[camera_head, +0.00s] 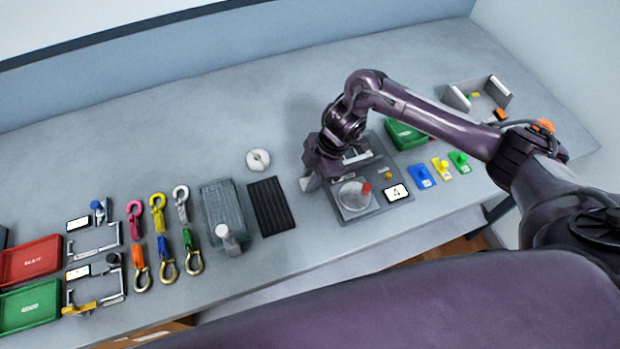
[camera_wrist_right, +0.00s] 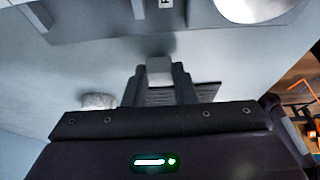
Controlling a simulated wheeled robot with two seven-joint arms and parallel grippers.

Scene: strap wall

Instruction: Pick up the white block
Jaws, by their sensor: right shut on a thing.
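My right gripper (camera_head: 310,182) is at the left edge of the grey station with the round pan, pointing down. In the right wrist view its two fingers (camera_wrist_right: 159,85) are closed on a small white block (camera_wrist_right: 159,70), which sits between the fingertips. In the head view the block is mostly hidden by the gripper. My left gripper is not in view.
A round pan (camera_head: 353,197) with a red piece (camera_head: 366,188) is right of the gripper. A black ribbed mat (camera_head: 270,206), a grey bin (camera_head: 207,208) and a white roll (camera_head: 258,159) lie left. Blue, yellow and green pieces stand right. The back of the table is clear.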

